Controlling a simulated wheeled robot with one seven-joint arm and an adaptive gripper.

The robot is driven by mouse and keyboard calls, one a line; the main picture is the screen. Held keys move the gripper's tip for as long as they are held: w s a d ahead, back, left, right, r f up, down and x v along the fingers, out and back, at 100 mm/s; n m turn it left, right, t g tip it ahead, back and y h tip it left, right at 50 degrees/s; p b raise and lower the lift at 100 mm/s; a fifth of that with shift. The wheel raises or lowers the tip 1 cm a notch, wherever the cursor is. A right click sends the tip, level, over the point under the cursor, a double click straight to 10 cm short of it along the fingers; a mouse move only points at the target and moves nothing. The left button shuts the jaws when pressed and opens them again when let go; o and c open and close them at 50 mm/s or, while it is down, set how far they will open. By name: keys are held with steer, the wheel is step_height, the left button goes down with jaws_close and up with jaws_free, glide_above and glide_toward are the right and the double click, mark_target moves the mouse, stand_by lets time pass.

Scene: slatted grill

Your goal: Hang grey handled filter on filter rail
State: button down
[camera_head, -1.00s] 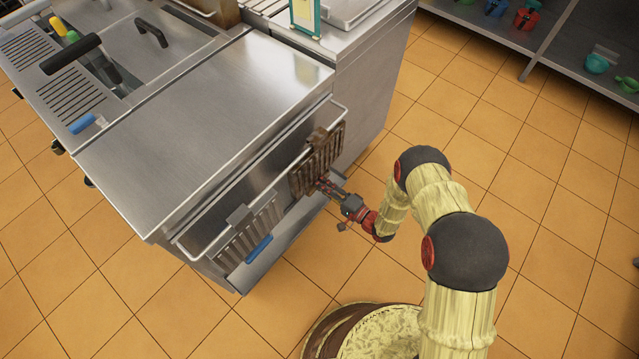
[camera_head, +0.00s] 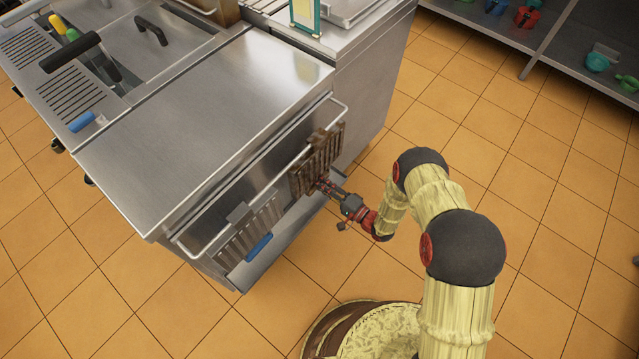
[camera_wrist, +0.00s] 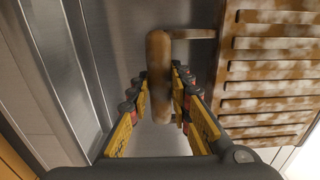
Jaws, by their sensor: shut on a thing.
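A slatted filter (camera_head: 316,165) with brown, greasy stains is at the right part of the filter rail (camera_head: 208,247) on the front of the steel unit. In the wrist view the filter's slats (camera_wrist: 270,72) fill the right side. Its stained brownish-grey handle (camera_wrist: 158,55) stands between my fingers. My gripper (camera_head: 321,184) is shut on this handle, and the fingers (camera_wrist: 160,92) lie on both sides of it. The filter's upper end meets the rail; I cannot tell whether it is hooked over it.
A grey slatted filter (camera_head: 248,228) with a blue handle (camera_head: 259,248) hangs on the rail to the left. A lower steel ledge (camera_head: 285,235) juts out beneath. The tiled floor around is clear. Shelves (camera_head: 590,60) stand at the upper right.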

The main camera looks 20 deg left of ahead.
steer(key=c, duration=1.7)
jaws_free()
steer(key=shift+o, duration=0.8)
steer(key=shift+s+d, duration=0.1)
steer(key=v, duration=1.1)
steer(key=shift+d, duration=0.4)
